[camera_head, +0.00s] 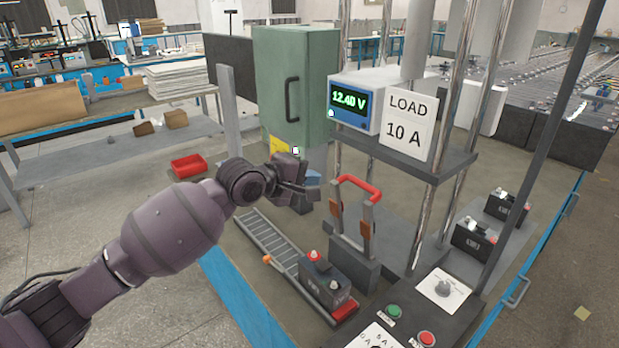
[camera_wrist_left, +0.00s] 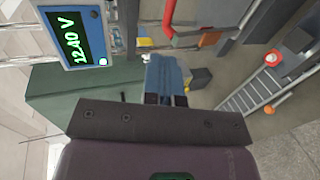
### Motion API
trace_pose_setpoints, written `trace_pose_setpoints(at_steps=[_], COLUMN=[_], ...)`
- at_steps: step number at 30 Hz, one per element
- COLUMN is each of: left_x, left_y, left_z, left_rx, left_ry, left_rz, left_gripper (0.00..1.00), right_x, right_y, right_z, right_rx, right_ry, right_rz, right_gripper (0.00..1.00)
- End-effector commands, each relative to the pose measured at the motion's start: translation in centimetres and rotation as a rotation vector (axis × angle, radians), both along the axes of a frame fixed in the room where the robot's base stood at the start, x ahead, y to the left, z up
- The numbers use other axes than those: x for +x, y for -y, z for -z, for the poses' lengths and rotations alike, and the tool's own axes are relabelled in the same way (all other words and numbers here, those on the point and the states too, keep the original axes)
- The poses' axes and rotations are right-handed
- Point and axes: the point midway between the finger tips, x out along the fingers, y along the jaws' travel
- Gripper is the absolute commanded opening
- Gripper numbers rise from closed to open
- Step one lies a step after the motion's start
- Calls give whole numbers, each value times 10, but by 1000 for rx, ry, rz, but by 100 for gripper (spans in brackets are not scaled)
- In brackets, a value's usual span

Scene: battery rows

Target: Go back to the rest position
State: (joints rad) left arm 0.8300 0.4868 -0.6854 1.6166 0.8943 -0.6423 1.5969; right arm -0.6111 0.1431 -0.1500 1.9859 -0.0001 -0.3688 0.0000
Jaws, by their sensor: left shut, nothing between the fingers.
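My left gripper (camera_head: 312,190) hangs in the air above the bench, left of the red-handled switch (camera_head: 360,188). Its fingers are shut and empty. In the left wrist view the gripper (camera_wrist_left: 166,98) points toward the switch's red handle (camera_wrist_left: 168,30), apart from it. My right gripper is not in view.
A green cabinet (camera_head: 297,90) and a meter reading 12.40 V (camera_head: 350,101) stand behind the gripper. A battery (camera_head: 325,280) sits at the near end of a roller track (camera_head: 268,240). Two batteries stand at the right. A red tray (camera_head: 188,165) lies at left.

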Motion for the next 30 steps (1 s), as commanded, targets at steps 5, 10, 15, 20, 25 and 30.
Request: trace_pose_setpoints(at_steps=[5, 10, 15, 20, 25, 30], left_x=[0, 3, 4, 0, -13, -30], left_y=[0, 0, -1, -7, -31, -67], left_z=[0, -6, -37, -51, -32, 5], left_rx=[30, 170, 354, 508, 692, 878], left_ry=[40, 261, 607, 877, 1096, 1202], left_rz=[17, 80, 125, 123, 76, 13], left_gripper=[0, 0, 0, 0, 0, 0], right_x=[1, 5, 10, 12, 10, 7], right_y=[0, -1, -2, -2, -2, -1], right_z=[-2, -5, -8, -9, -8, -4], right_rx=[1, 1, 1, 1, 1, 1], right_ry=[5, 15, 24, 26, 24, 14], right_rz=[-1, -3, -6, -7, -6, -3], right_gripper=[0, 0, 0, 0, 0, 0])
